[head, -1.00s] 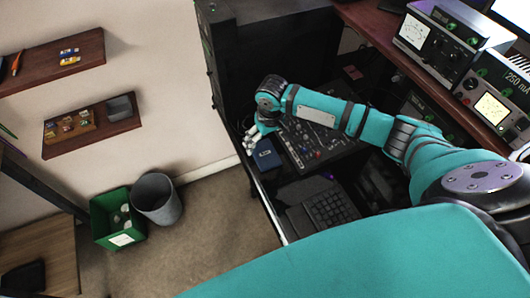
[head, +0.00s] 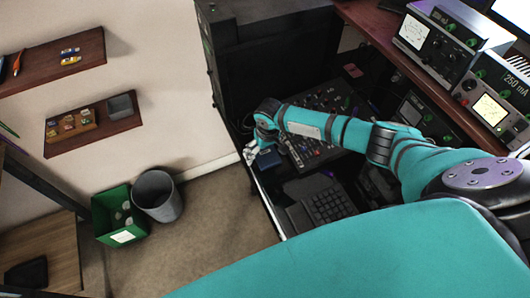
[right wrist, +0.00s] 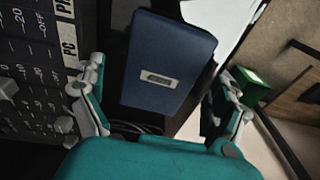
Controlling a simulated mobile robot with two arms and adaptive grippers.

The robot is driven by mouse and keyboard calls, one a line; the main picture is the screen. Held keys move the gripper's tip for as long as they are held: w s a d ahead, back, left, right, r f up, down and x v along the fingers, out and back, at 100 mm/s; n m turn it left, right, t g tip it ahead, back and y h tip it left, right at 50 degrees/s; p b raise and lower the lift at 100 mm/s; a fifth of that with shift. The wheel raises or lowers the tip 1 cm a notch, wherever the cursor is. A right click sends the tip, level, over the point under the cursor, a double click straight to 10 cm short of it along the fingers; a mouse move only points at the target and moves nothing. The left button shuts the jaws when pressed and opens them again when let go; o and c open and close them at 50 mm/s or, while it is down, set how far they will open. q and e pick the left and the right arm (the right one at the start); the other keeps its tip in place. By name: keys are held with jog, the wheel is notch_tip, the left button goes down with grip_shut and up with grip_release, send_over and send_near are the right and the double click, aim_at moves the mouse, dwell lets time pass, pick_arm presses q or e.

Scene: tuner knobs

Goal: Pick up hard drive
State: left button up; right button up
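The hard drive (right wrist: 165,62) is a dark blue box with a small pale label, lying flat on the dark desk. In the head view the hard drive (head: 268,160) sits beside a mixing panel. My right gripper (right wrist: 160,112) is open, with one finger on each side of the drive's near end and gaps to both. In the head view my right gripper (head: 250,152) is over the desk's left edge area by the drive, partly hidden by its wrist. My left gripper is not in view.
The mixing panel (head: 312,150) with knobs lies right of the drive. A keyboard (head: 330,206) is nearer. A tall dark cabinet (head: 270,60) stands behind. A green bin (head: 118,216) and a grey bin (head: 158,196) stand on the floor left of the desk.

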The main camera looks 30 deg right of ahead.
jog(key=c, duration=1.3)
